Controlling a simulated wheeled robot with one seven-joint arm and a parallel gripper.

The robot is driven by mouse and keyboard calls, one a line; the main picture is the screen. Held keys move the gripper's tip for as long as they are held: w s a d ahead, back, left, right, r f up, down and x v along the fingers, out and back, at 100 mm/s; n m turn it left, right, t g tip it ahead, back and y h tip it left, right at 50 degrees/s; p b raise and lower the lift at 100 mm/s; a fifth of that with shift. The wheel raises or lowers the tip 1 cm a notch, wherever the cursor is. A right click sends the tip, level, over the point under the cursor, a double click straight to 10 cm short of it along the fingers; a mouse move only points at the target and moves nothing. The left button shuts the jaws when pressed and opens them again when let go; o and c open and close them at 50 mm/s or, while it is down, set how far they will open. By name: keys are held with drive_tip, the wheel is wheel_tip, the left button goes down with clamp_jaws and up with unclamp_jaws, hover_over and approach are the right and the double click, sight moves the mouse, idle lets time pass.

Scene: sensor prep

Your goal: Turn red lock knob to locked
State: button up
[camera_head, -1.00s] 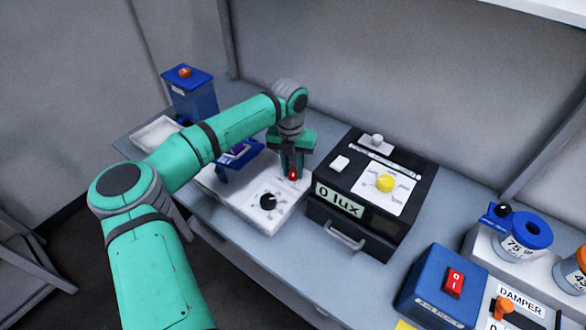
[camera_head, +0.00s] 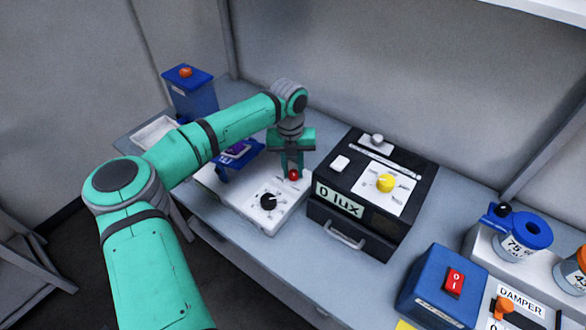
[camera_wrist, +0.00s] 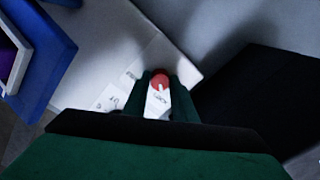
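The red lock knob (camera_head: 294,175) sits at the back right corner of the white panel box (camera_head: 235,208). My gripper (camera_head: 292,170) points down over it, one finger on each side. In the wrist view the red knob (camera_wrist: 160,81) lies between my fingertips (camera_wrist: 160,84), which appear to press on it from both sides. A small white mark shows on the knob. A white label with partly readable lettering (camera_wrist: 158,103) shows between the fingers. My fingers hide the knob's sides and part of its markings.
A black dial (camera_head: 268,202) is on the same panel, in front of the knob. A blue holder (camera_head: 225,168) stands to the left. The black lux box (camera_head: 325,211) with a yellow knob (camera_head: 386,183) stands close on the right. A blue switch box (camera_head: 437,284) is farther right.

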sight(292, 172)
drive_tip(key=o, duration=0.4)
drive_tip(key=shift+c, duration=0.2)
drive_tip(key=shift+r, duration=0.15)
wheel_tip(292, 172, up, 11)
drive_tip(key=shift+a+f, duration=0.2)
